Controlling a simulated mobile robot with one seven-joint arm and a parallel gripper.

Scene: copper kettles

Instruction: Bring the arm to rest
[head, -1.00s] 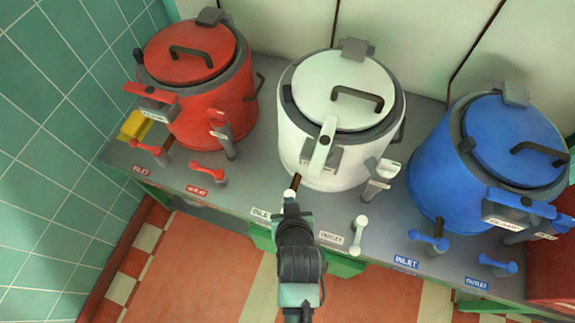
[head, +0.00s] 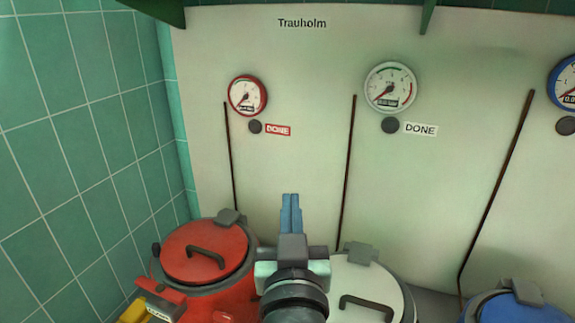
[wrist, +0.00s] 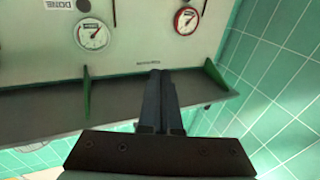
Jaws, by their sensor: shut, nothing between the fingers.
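My gripper (head: 291,205) is raised in front of the white back panel (head: 300,100), its blue fingers pointing up and closed together with nothing between them. In the head view it stands between the red kettle (head: 205,251) and the white kettle (head: 352,282), hiding part of the white kettle's left side. In the wrist view the shut fingers (wrist: 161,80) reach across a dark shelf (wrist: 50,117) with green brackets. I cannot tell whether the fingers touch anything.
A red-rimmed gauge (head: 247,95) and a white-rimmed gauge (head: 390,87) sit on the panel, each above a dark round lamp or button. A blue kettle (head: 510,305) is at the lower right. Green tiled wall (head: 75,130) closes the left side.

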